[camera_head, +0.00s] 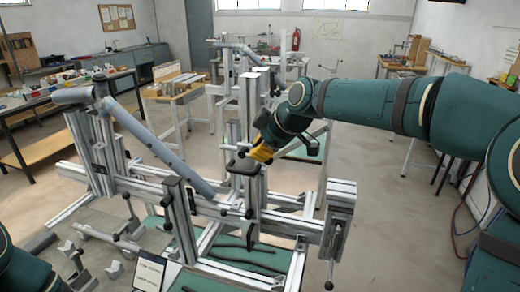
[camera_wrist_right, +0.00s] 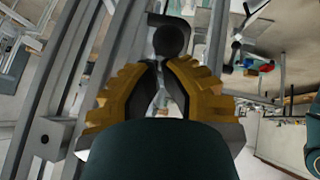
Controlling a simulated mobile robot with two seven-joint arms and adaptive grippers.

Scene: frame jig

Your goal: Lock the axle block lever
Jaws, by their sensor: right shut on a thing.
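The jig (camera_head: 130,188) is a frame of grey aluminium profiles with a grey tube (camera_head: 160,140) lying slanted across it. My right gripper (camera_head: 258,157), with yellow fingers, is at the upright post (camera_head: 249,110) in the middle of the jig. A dark lever part (camera_head: 241,166) shows just below and left of its fingertips. In the right wrist view the fingers (camera_wrist_right: 168,78) are closed in around a dark round lever knob (camera_wrist_right: 170,41) at their tips. The fingers hide part of the lever, and its locked state cannot be told. My left gripper is out of view.
Other dark-knobbed levers (camera_head: 329,284) hang from the jig's right end. A small sign (camera_head: 149,271) stands at the jig's front. Workbenches (camera_head: 70,100) line the left wall. Open floor (camera_head: 400,210) lies to the right of the jig.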

